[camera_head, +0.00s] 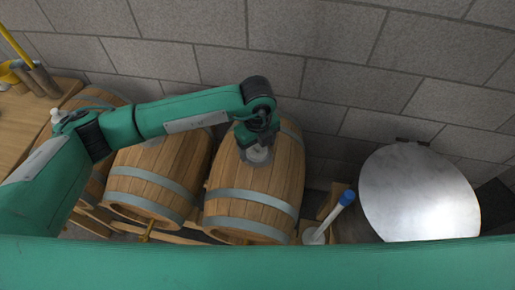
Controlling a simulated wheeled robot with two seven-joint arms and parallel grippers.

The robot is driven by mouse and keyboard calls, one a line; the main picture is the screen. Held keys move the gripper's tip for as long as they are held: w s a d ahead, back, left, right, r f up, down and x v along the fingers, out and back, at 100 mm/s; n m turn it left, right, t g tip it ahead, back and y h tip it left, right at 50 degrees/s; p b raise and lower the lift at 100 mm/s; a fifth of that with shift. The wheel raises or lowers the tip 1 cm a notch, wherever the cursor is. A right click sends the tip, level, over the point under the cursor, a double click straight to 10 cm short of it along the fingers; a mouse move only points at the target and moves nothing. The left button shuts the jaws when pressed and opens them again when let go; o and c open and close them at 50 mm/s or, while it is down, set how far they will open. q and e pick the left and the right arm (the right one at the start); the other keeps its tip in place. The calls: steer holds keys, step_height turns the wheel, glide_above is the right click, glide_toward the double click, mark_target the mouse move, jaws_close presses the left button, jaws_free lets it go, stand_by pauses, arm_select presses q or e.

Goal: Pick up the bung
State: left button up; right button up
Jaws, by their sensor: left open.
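My left gripper (259,157) hangs from the bent green arm over the upper side of the right-hand wooden barrel (255,180). It points down and away from me, close to the barrel. By its look the jaws are open, but the fingertips are small and dark. I cannot make out the bung; the gripper and wrist cover that part of the barrel. I cannot tell whether the gripper touches anything. My right gripper is not in view.
Another barrel (160,178) lies to the left, with a third partly behind my arm. A wooden table (20,125) is at the far left. A blue-topped white rod (333,214) and a large round metal lid (420,195) are at the right. A stone wall (310,60) stands behind.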

arm_select(q)
steer(key=c, duration=1)
steer(key=shift+c, duration=0.2)
step_height(320, 180, up, 20)
steer(key=b, duration=0.5)
